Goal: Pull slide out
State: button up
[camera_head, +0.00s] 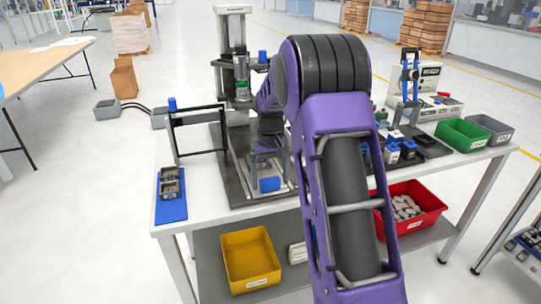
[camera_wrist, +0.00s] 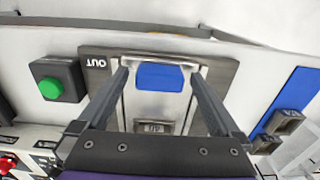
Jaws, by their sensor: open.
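The slide (camera_wrist: 143,108) is a silver metal carriage on a dark steel base, with a blue pad (camera_wrist: 160,77) at its front end. An "OUT" label is marked on the base beside it. In the head view the blue pad (camera_head: 270,184) shows at the front of the press fixture, near the table's front edge. My gripper (camera_wrist: 159,72) is open, with one finger on each side of the blue pad and nothing held between them. Whether the fingers touch the slide I cannot tell. In the head view my arm hides much of the fixture.
A green button (camera_wrist: 49,88) is left of the slide in the wrist view. A blue tray (camera_head: 171,208) with metal parts lies left of the fixture. A yellow bin (camera_head: 250,260) and a red bin (camera_head: 425,205) are on the lower shelf. Green and grey bins stand at right.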

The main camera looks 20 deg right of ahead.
notch_tip(320, 180, up, 16)
jog(key=p, duration=0.2)
jog(key=shift+r, duration=0.25)
